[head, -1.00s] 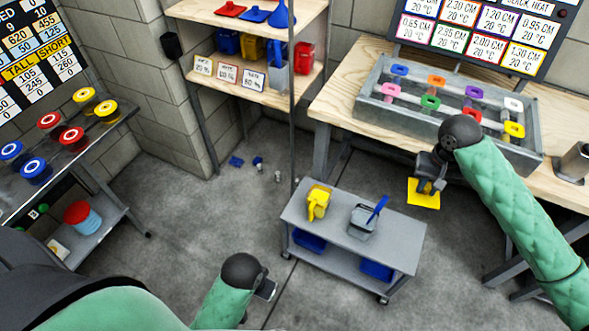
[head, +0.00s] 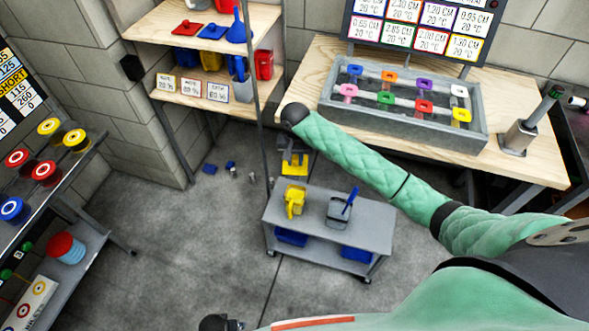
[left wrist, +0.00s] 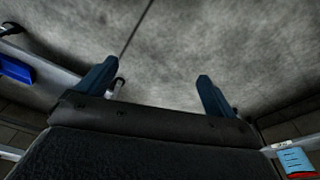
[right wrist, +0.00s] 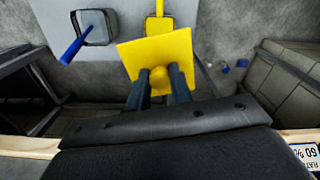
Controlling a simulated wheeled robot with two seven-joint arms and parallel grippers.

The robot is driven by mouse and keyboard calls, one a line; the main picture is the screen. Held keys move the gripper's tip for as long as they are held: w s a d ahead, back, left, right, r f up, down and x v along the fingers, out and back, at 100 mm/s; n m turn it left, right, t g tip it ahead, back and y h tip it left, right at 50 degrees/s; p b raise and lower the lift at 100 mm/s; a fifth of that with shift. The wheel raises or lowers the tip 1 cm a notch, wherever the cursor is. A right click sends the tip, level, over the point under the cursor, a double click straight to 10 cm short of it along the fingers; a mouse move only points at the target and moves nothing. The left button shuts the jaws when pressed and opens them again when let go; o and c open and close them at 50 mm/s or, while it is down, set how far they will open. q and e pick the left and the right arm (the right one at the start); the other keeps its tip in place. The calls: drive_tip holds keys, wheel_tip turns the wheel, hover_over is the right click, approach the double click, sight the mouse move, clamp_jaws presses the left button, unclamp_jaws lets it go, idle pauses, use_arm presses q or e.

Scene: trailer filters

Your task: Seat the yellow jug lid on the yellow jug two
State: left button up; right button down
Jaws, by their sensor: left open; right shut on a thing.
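The yellow jug (head: 295,203) stands upright on the grey cart, at its left end; in the right wrist view the yellow jug (right wrist: 160,25) shows just beyond the lid, partly hidden by it. My right gripper (head: 293,156) is shut on the knob of the square yellow lid (head: 294,169). The lid is behind the jug in the head view and apart from it as far as I can tell; it fills the middle of the right wrist view (right wrist: 158,58). My left gripper (left wrist: 155,85) is open and empty over the floor.
A shelf with more jugs (head: 264,65) and a wooden bench (head: 300,90) stand behind. Small items lie on the floor.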

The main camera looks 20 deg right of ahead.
sight(295, 158)
drive_tip(key=f+p, duration=0.1)
drive_tip(key=f+m+p, duration=0.1)
drive_tip(key=f+p, duration=0.1)
drive_tip(key=shift+w+f, duration=0.15)
drive_tip(key=shift+w, duration=0.15)
use_arm(q)
drive_tip(key=s+a+f+p, duration=0.2)
drive_tip(key=s+a+f, duration=0.1)
drive_tip(key=s+f, duration=0.4)
drive_tip(key=s+a+f+p, duration=0.2)
drive_tip(key=s+a+f, duration=0.2)
drive_tip(key=s+f, duration=0.3)
drive_tip(key=w+d+r+b, duration=0.3)
drive_tip(key=w+r+b, duration=0.2)
drive_tip(key=w, duration=0.4)
drive_tip(key=shift+w+d+b, duration=0.25)
drive_tip(key=shift+b, duration=0.1)
use_arm(e)
drive_tip(key=shift+m, duration=0.9)
drive_tip(key=shift+s+f, duration=0.15)
drive_tip(key=shift+f, duration=1.65)
drive_tip(key=shift+s+f, duration=0.15)
drive_tip(key=shift+f, duration=1.65)
drive_tip(key=shift+s+f, duration=0.15)
drive_tip(key=shift+f, duration=1.65)
use_arm(q)
drive_tip(key=shift+r, duration=0.1)
